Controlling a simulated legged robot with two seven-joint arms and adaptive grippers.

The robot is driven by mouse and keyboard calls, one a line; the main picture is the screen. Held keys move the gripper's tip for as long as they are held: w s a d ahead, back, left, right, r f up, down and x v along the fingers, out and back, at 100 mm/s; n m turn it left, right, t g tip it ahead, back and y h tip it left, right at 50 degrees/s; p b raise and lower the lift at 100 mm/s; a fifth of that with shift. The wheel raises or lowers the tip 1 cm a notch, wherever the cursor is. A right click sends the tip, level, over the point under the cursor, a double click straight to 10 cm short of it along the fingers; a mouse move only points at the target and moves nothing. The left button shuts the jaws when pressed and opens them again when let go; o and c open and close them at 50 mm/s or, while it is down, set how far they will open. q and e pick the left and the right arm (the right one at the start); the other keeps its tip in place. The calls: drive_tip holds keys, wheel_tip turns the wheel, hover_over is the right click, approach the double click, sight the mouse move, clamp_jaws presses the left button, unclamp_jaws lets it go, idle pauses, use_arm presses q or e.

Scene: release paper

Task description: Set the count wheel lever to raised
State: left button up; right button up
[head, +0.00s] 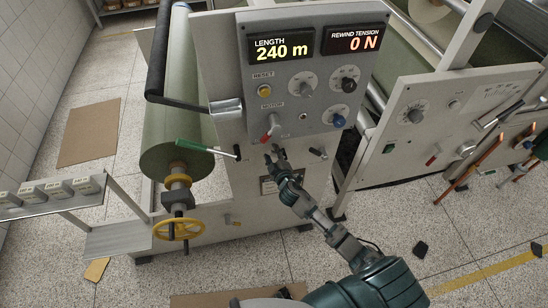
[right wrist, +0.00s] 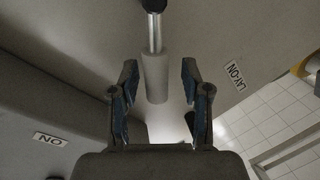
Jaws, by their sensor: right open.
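My right gripper (head: 274,155) is in front of the grey machine panel, below the red-handled motor switch (head: 270,127). In the right wrist view the gripper (right wrist: 158,95) is open. A lever with a pale grey grip (right wrist: 154,78) on a metal rod lies between its fingers, with gaps at both sides. No legible label names it the count wheel lever. In the head view this grip is hidden or too small to make out. A green-handled lever (head: 195,146) lies left of the gripper, and a short black lever (head: 318,153) lies to its right. My left gripper is out of view.
The display panel (head: 310,95) above reads 240 m and 0 N. A green roll (head: 170,110) and yellow handwheel (head: 178,229) stand at the left. Another control panel (head: 450,110) stands at the right.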

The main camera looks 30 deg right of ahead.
drive_tip(key=v, duration=1.1)
drive_tip(key=shift+s, duration=0.35)
drive_tip(key=shift+f, duration=0.1)
drive_tip(key=s+f+m+g, duration=0.15)
drive_tip(key=s+f, duration=0.25)
drive_tip(key=f, duration=0.7)
drive_tip(key=s+d+f+g, duration=0.1)
drive_tip(key=s+f+g, duration=0.2)
drive_tip(key=f, duration=0.8)
drive_tip(key=s+f+m+g, duration=0.1)
drive_tip(key=s+f+g, duration=0.25)
drive_tip(key=f, duration=0.75)
drive_tip(key=s+a+f+m+g, duration=0.1)
drive_tip(key=s+f+g, duration=0.1)
drive_tip(key=s+f, duration=0.5)
drive_tip(key=s+a+f+m+g+y, duration=0.1)
drive_tip(key=s+f, duration=0.5)
drive_tip(key=s, duration=1)
drive_tip(key=s+a+f+m+g+y, duration=0.1)
drive_tip(key=s+a+f+g, duration=0.1)
drive_tip(key=s+f, duration=0.5)
drive_tip(key=s+g, duration=0.1)
drive_tip(key=s, duration=0.4)
drive_tip(key=shift+a+f+m+g, duration=0.35)
drive_tip(key=shift+g, duration=0.05)
